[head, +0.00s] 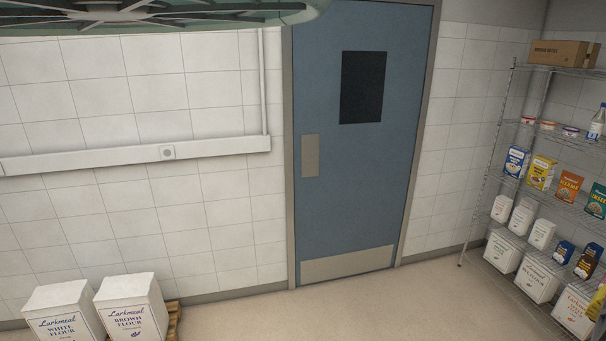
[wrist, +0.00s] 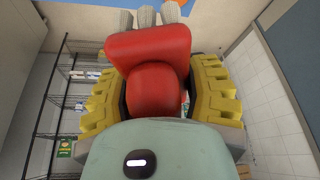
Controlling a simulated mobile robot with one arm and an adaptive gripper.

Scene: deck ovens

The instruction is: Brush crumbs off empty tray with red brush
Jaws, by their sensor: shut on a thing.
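The red brush (wrist: 148,45) fills the middle of the wrist view, with pale grey bristle tufts at its far end, at the top edge. My gripper (wrist: 157,88) has its two yellow ribbed fingers on either side of the brush's red body and is shut on it. The pale green palm hides the near end of the brush. Neither the gripper nor the brush can be made out in the head view. No tray or crumbs can be made out in either view.
In the head view, a closed blue door (head: 361,190) stands in the tiled wall. A wire rack (head: 493,150) with packets and sacks is at the right. White flour sacks (head: 132,308) sit at lower left. The floor (head: 330,312) before the door is clear.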

